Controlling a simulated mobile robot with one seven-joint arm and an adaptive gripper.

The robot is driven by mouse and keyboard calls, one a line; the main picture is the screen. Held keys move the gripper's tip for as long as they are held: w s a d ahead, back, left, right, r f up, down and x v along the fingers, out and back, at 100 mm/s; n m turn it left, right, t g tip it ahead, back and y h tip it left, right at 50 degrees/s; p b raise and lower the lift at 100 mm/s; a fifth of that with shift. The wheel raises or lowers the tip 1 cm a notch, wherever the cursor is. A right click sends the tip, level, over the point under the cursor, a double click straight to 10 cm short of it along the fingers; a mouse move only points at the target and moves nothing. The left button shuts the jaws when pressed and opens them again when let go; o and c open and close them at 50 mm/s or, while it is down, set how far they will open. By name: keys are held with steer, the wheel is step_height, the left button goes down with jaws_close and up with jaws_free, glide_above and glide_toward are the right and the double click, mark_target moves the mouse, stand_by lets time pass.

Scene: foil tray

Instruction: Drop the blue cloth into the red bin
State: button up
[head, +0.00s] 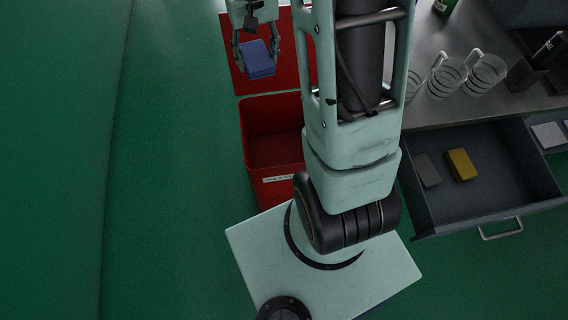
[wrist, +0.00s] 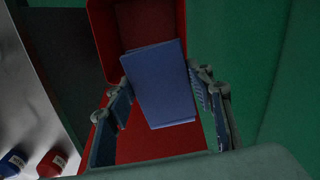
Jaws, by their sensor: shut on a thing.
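The blue cloth (head: 258,60) is a folded, block-like bundle held in my gripper (head: 258,49). In the wrist view the cloth (wrist: 160,85) lies between the two fingers (wrist: 163,98), with red surfaces behind it. The red bin (head: 272,135) stands open on the green floor, with a pale label on its front; my arm hides its right side. Its raised red lid (head: 235,75) is at the far side. In the head view my gripper and the cloth appear in front of the lid, beyond the bin's opening. Their height above the bin is hard to tell.
Right of the bin, an open grey drawer (head: 490,205) holds a yellow block (head: 461,164) and a grey block (head: 427,170). Glass mugs (head: 447,76) stand on the counter (head: 425,45) above it. The floor left of the bin is clear.

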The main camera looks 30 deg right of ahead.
steer(key=s+d+f+m+b, duration=0.1)
steer(key=d+f+b, duration=0.2)
steer(key=f+b, duration=0.6)
steer(key=s+d+f+m+b, duration=0.1)
steer(key=d+f+b, duration=0.3)
steer(key=f+b, duration=0.6)
step_height(320, 180, down, 8)
steer(key=shift+d, duration=0.3)
steer(key=o, duration=1.2)
steer(key=shift+r, duration=0.2)
step_height(320, 180, up, 12)
steer(key=shift+f, duration=0.1)
